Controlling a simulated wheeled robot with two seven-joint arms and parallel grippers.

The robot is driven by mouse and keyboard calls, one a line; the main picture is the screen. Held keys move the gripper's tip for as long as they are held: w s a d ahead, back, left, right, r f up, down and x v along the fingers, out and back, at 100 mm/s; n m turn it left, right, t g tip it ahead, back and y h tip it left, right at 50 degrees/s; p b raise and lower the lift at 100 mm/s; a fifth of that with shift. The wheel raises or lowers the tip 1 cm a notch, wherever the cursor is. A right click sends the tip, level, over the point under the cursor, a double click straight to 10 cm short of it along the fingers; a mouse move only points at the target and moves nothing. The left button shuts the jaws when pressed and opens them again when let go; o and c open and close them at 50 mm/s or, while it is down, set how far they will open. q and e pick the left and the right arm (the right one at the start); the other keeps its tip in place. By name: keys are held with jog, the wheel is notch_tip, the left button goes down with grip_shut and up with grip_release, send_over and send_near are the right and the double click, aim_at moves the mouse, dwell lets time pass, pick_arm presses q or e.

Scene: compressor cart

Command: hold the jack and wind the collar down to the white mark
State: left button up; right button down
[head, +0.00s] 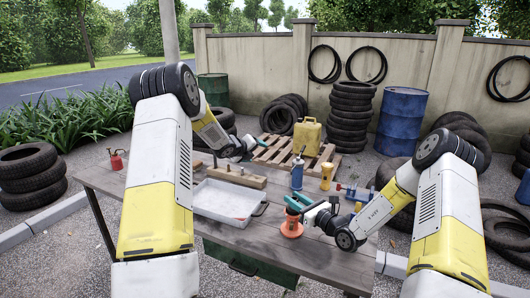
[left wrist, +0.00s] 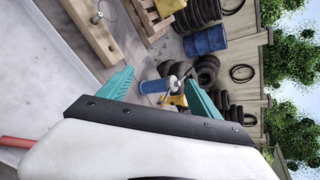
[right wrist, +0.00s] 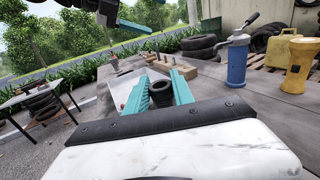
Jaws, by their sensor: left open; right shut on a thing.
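The jack (head: 291,229) looks to be the orange-based piece standing near the table's front edge in the head view. My right gripper (head: 299,203) is shut on its upper part. In the right wrist view a dark, hollow-topped cylinder (right wrist: 161,87) sits between the teal fingers, which hide its sides. I cannot tell the collar from the post, and no white mark is visible. My left gripper (head: 246,144) is open and empty, above the back of the table and well apart from the jack. Its spread teal fingers show in the left wrist view (left wrist: 158,94).
A white tray (head: 205,211) lies left of the jack. Behind it is a wooden block (head: 238,178) with upright pegs. A blue canister (head: 297,177), a yellow flashlight (head: 327,176) and a blue-and-red tool (head: 352,191) stand or lie to the right. A red oil can (head: 116,161) is far left.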

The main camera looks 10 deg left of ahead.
pick_arm(q)
jog(key=s+r+n+g+y, duration=0.35)
jog(key=s+r+n, duration=0.4)
jog(key=n, duration=0.45)
jog(key=s+d+r+n+g, duration=0.2)
jog(key=s+n, duration=0.3)
jog(key=s, duration=0.4)
jog(key=s+d+r+n+g, duration=0.3)
jog(key=s+d+n, duration=0.2)
jog(key=s, duration=0.4)
jog(key=shift+s+d, duration=0.3)
jog(key=shift+s, duration=0.05)
